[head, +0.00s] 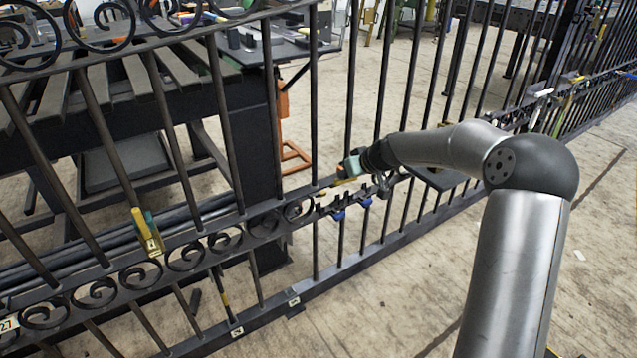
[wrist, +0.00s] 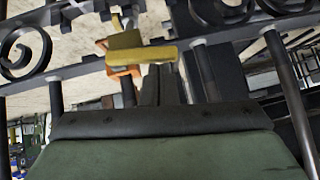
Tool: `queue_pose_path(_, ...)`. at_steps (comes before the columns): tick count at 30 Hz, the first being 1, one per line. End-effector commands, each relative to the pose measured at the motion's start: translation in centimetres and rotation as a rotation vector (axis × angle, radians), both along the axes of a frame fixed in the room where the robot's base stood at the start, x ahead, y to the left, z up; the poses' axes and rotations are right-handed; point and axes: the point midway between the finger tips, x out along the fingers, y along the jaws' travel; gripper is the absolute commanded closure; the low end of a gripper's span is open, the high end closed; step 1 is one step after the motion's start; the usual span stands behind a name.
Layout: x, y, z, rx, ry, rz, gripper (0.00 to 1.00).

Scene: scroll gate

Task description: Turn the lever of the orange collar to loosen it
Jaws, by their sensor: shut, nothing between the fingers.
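An orange collar (wrist: 119,70) shows in the wrist view, low at the fence rail, partly covered by yellow parts. A yellow bar (wrist: 142,54), which looks like its lever, lies across the view just in front of it. My gripper (wrist: 157,78) is shut and empty, its dark fingers pointing at the yellow bar's right half. The fingertips overlap the bar's lower edge in the picture; I cannot tell whether they touch it. In the head view my gripper (head: 347,169) is at the scroll rail, where a small yellow piece (head: 344,182) shows beside it. The collar is mostly hidden there.
The black scroll fence (head: 185,258) runs across the head view. A yellow clamp (head: 148,234) sits on it at left. Blue-knobbed fittings (head: 338,215) hang on the rail just below my gripper. A slatted bench (head: 120,70) stands behind the fence.

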Motion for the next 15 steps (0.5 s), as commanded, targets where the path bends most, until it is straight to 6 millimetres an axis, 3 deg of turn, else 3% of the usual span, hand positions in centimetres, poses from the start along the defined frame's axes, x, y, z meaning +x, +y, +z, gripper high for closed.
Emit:
queue_pose_path(3,-0.01,-0.79,-0.06,-0.016,-0.009,-0.011,1.00)
queue_pose_path(15,0.04,-0.67,0.78,-0.014,-0.009,-0.009,1.00)
